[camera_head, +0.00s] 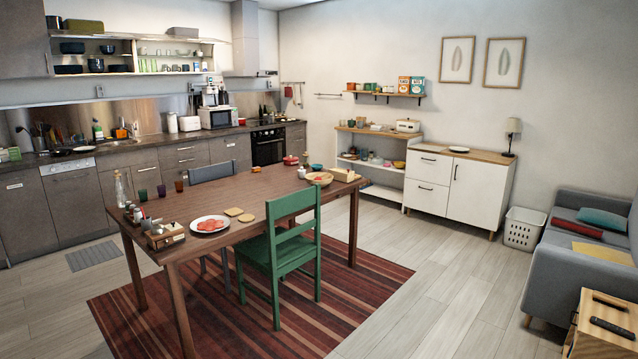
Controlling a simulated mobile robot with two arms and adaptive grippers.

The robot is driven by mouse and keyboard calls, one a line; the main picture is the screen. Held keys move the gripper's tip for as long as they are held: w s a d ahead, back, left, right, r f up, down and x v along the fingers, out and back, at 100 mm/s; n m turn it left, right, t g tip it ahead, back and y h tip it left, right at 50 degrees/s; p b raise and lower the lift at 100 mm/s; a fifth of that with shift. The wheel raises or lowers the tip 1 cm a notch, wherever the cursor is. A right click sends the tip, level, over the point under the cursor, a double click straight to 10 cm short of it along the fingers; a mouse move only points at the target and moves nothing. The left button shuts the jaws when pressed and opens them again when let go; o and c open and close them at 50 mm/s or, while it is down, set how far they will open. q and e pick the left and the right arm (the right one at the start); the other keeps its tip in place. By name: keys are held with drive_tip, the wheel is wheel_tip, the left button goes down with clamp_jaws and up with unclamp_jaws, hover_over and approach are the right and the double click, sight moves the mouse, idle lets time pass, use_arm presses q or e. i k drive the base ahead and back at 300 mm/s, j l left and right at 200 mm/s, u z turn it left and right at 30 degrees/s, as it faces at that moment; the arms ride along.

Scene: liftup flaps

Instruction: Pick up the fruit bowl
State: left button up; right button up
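A round, light-brown bowl (319,180) stands on the far right part of the wooden dining table (230,197). It looks like the fruit bowl. Its contents are reddish and pale, too small to tell apart. A light wooden box (344,175) stands just right of it. Neither of my grippers is in this view.
A green chair (278,254) stands at the table's near side, with a grey chair (212,171) behind the table. A plate with red slices (210,225) lies nearer. A grey sofa (570,260) stands at right. The floor (440,270) between is clear.

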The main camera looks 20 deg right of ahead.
sight(327, 178)
drive_tip(key=i+l+z, duration=0.3)
drive_tip(key=i, duration=0.25)
drive_tip(key=i+l+z, duration=0.3)
drive_tip(key=i, duration=0.75)
drive_tip(key=i+z, duration=0.3)
drive_tip(key=i, duration=0.8)
